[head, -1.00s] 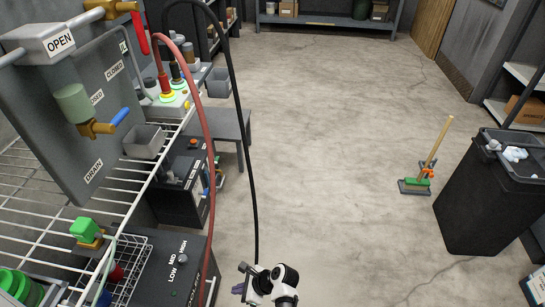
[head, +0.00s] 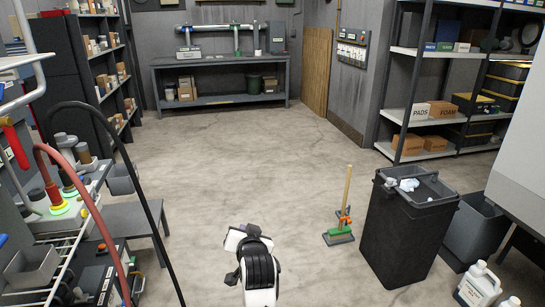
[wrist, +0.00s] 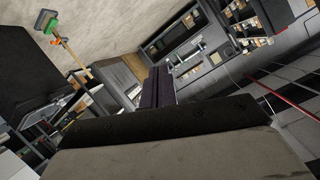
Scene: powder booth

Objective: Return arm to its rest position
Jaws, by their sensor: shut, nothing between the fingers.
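My gripper (wrist: 157,88) shows in the wrist view as dark fingers close together at the middle, with nothing seen between them. In the head view my white and black arm stands at the bottom centre, above open floor; the fingers cannot be made out there. The arm appears clear of the objects around it.
A black bin (head: 405,235) with crumpled waste and a broom (head: 345,205) stand to the right. A wire rack with a red hose (head: 85,195) and a black hose (head: 125,150) is at left. A workbench (head: 220,62) stands at the back. The middle floor is clear.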

